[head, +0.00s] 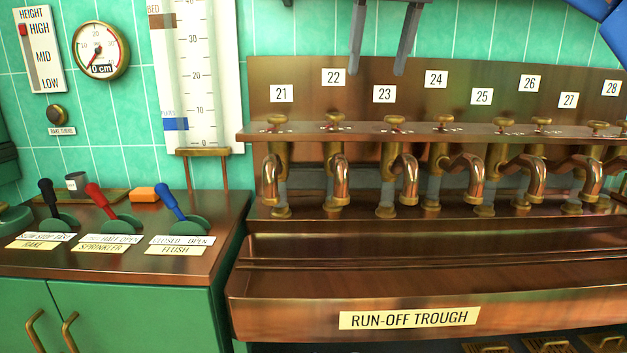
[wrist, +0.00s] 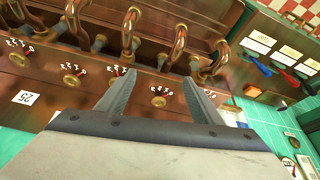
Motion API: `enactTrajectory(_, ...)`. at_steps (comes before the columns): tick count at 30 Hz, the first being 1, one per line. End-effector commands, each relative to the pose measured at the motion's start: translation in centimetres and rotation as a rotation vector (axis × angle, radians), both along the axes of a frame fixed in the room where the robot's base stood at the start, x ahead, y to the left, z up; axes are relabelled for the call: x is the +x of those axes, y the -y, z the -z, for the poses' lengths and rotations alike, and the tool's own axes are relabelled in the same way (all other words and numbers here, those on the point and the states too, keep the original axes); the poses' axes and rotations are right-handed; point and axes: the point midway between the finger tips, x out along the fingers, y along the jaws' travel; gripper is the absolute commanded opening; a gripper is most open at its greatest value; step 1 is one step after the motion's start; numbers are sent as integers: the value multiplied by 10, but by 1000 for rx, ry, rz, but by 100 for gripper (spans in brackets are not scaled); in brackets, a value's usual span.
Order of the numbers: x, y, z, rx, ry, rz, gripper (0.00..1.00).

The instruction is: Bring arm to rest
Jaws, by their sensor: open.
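My gripper (head: 378,70) hangs into the top of the head view, its two grey fingers pointing down in front of the copper back panel, above the numbered taps. In the wrist view the fingers of my gripper (wrist: 161,78) are spread apart with nothing between them. The picture there is turned over, with the tap shelf and its small brass knobs beyond the fingertips. I cannot tell whether the fingers touch the panel. The rest of my arm is mostly out of view.
A row of curved copper taps (head: 341,181) stands above the run-off trough (head: 290,313). Left of it, a green cabinet (head: 140,312) carries a black lever (head: 50,199), a red lever (head: 99,200) and a blue lever (head: 173,200). A tall scale (head: 203,90) and a dial (head: 99,48) are on the tiled wall.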

Motion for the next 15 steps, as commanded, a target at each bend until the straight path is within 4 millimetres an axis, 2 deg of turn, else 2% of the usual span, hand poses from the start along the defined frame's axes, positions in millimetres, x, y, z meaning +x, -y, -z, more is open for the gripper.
enactTrajectory(5,-15,31,39,-4,1,17,60)
enactTrajectory(11,-40,69,106,-5,2,38,60)
enactTrajectory(15,-63,93,159,-5,4,54,60)
